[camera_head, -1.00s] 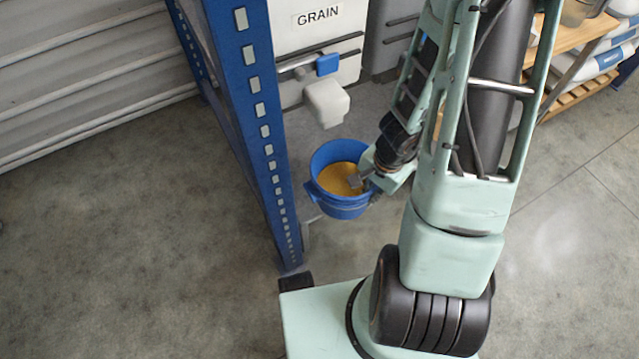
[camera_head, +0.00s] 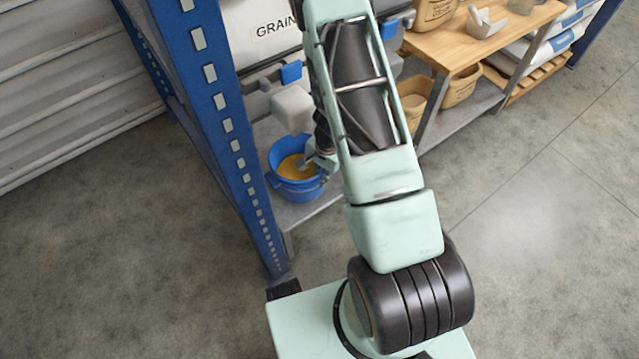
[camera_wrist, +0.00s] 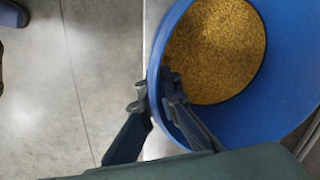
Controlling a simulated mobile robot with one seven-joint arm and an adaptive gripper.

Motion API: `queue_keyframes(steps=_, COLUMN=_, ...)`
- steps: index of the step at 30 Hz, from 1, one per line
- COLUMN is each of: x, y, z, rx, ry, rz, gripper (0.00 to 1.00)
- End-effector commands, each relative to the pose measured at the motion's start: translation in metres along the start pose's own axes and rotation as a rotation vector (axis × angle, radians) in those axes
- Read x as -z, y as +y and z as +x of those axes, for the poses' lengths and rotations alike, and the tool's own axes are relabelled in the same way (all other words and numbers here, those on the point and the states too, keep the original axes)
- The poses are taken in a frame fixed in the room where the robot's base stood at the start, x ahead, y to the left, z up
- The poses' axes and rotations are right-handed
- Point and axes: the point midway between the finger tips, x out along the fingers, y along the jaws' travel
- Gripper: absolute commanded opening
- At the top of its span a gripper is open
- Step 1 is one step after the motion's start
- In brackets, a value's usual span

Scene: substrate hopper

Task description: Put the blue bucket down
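The blue bucket (camera_head: 296,190) holds yellow grain (camera_head: 290,167) and is upright in the head view, below the white GRAIN hopper (camera_head: 262,35) and its spout (camera_head: 292,105). It is over a grey low shelf (camera_head: 318,203); I cannot tell whether its base touches. In the wrist view the bucket (camera_wrist: 288,100) fills the right side, with the grain (camera_wrist: 215,50) inside. My gripper (camera_wrist: 158,95) is shut on the bucket's rim, one finger outside and one inside. In the head view my gripper (camera_head: 314,168) is at the bucket's right side, partly hidden by my arm.
A blue perforated rack post (camera_head: 215,100) stands close to the left of the bucket. A blue handle (camera_head: 291,72) sits on the hopper above. A wooden bench (camera_head: 510,35) with tan containers (camera_head: 460,85) is at the right. The concrete floor (camera_head: 120,250) is clear.

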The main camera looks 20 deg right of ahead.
Motion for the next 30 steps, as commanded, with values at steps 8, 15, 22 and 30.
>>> queue_keyframes(steps=8, x=0.005, y=-0.009, z=0.012, rx=0.003, ry=0.001, rz=0.000, gripper=0.00)
queue_keyframes(steps=15, x=0.005, y=-0.006, z=0.042, rx=0.003, ry=0.001, rz=0.002, gripper=0.00)
queue_keyframes(steps=22, x=0.005, y=-0.007, z=0.042, rx=0.004, ry=0.001, rz=0.001, gripper=0.00)
queue_keyframes(steps=30, x=0.004, y=-0.005, z=0.046, rx=0.001, ry=0.000, rz=0.000, gripper=0.10)
